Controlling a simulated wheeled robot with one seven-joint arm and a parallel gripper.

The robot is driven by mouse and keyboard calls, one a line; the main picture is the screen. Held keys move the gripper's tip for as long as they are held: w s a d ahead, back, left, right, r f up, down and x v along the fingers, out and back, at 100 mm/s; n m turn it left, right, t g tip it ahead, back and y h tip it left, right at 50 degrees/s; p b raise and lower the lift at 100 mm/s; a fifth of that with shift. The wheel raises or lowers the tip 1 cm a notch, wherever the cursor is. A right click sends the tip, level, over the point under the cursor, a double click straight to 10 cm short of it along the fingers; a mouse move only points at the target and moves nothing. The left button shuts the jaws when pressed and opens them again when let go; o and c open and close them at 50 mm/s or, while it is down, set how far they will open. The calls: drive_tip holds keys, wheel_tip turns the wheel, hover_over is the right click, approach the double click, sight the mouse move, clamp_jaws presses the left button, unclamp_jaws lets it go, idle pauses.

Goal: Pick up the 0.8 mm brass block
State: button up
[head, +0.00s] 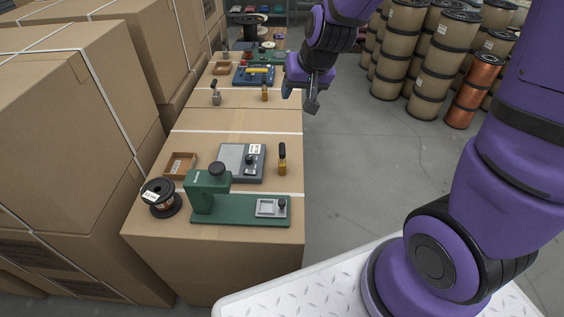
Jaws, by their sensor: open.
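Two small upright brass pieces with dark tops stand on the cardboard boxes in the head view. The nearer brass piece (282,164) is at the right edge of the near box, beside a grey plate. The farther brass piece (265,93) is on the box behind. I cannot read a size on either, so I cannot tell which is the 0.8 mm brass block. My gripper (299,96) is open, with nothing seen between its fingers. It hangs in the air to the right of the farther piece, apart from it.
A green stand (238,208), a wire spool (160,198), a small brown tray (180,166) and the grey plate (236,160) crowd the near box. A grey piece (216,97) stands farther back. Stacked cartons (80,110) wall the left. Open floor (370,160) lies right, before tall spools (447,60).

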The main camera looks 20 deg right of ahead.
drive_tip(key=m+h, duration=0.1)
drive_tip(key=m, duration=0.1)
approach(283, 149)
drive_tip(key=shift+x, duration=5.65)
clamp_jaws()
